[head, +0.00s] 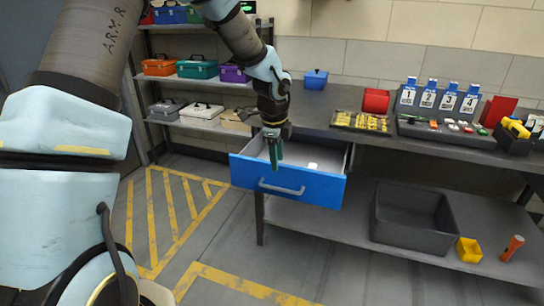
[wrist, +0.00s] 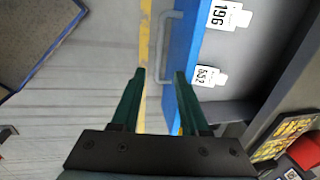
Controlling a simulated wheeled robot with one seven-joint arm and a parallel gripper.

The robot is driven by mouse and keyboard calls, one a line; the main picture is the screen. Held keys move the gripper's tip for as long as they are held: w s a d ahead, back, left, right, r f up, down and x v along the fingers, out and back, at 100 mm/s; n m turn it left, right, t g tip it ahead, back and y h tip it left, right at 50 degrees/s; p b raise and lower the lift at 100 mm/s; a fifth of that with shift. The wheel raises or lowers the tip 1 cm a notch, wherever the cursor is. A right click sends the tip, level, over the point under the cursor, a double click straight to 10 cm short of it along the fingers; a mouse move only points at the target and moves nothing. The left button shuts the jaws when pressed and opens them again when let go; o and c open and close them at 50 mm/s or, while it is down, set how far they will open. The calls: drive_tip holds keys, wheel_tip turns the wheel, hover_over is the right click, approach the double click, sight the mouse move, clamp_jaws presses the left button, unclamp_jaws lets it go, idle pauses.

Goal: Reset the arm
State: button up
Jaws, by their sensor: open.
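My gripper (head: 274,155) hangs fingers down over the open blue drawer (head: 300,186) under the workbench. In the wrist view its two green fingers (wrist: 158,75) are apart with nothing between them. The drawer's front panel (wrist: 185,50) and grey handle (wrist: 165,45) lie just beyond the fingertips there. Inside the drawer are two white labelled tags, one reading 196 (wrist: 228,16) and one reading 552 (wrist: 208,76). In the head view only a white piece shows inside the drawer.
The bench top (head: 310,105) holds a red bin (head: 376,101), a tray of yellow parts (head: 360,122) and numbered holders (head: 438,97). Toolbox shelves (head: 200,77) stand behind. The striped floor is clear.

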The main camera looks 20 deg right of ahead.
drive_tip(key=a+r+n+y+p, duration=0.1)
drive_tip(key=a+r+n, duration=0.2)
drive_tip(key=a+n, duration=0.5)
drive_tip(key=a+r+n, duration=0.3)
drive_tip(key=a+n, duration=0.1)
drive_tip(key=a, duration=0.9)
drive_tip(key=s+a+r+n, duration=0.1)
drive_tip(key=s+a+n, duration=0.3)
drive_tip(key=a+n, duration=0.2)
drive_tip(key=s+a+r+n+p, duration=0.1)
drive_tip(key=s+a+n, duration=0.4)
drive_tip(key=a+n, duration=0.2)
drive_tip(key=shift+s+a+r, duration=0.15)
drive_tip(key=shift+a+r, duration=0.1)
drive_tip(key=shift+a, duration=0.2)
